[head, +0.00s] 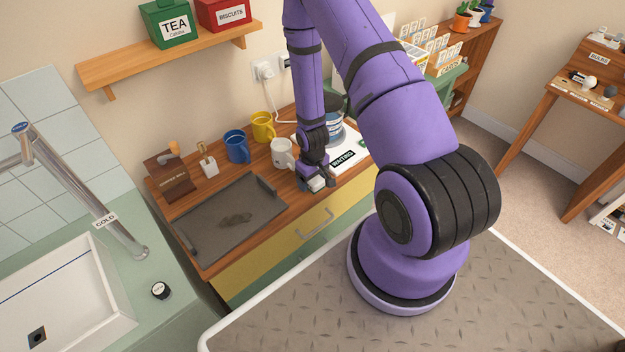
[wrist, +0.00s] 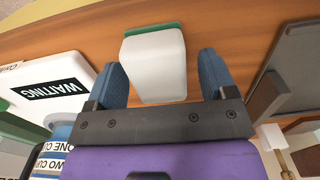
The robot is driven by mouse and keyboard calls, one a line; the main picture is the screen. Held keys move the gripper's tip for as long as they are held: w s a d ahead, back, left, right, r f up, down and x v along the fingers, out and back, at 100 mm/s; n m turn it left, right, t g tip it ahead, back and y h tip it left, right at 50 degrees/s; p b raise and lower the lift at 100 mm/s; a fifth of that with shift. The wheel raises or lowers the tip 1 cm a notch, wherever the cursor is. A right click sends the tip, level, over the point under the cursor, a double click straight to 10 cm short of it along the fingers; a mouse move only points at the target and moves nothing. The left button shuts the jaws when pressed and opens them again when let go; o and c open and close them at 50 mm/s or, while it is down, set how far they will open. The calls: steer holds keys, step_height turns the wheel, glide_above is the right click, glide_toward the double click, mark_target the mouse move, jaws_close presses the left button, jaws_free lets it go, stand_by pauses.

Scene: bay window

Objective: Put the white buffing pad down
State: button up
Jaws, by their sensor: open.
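The white buffing pad (wrist: 153,48) is a pale block with a green edge on its far side. In the wrist view it lies between the two blue fingers of my gripper (wrist: 160,62), with a gap on each side. It appears to rest on the wooden top near its front edge. In the head view my gripper (head: 318,183) is low over the wooden top, and the pad is mostly hidden there. My gripper is open. A white tray marked WAITING (head: 361,151) is right beside my gripper; it also shows in the wrist view (wrist: 28,72).
A grey tray (head: 215,243) with a dark smear lies to the left. A white mug (head: 282,153), a blue mug (head: 237,147) and a yellow mug (head: 263,127) stand behind. A kettle (head: 334,128) is by the WAITING tray. A narrow wood strip (head: 292,198) is clear.

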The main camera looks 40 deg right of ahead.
steer(key=a+r+t, duration=0.1)
steer(key=a+r, duration=0.1)
steer(key=r, duration=1.8)
steer(key=a+r+t, duration=0.1)
steer(key=a+r, duration=0.2)
steer(key=r, duration=1.6)
steer(key=s+a+r+t, duration=0.1)
steer(key=s+a+r, duration=0.2)
steer(key=s+r, duration=0.5)
steer(key=s+a+r+t, duration=0.2)
steer(key=s+r, duration=0.7)
steer(key=s, duration=0.1)
steer(key=shift+s+a, duration=0.3)
steer(key=shift+a, duration=0.1)
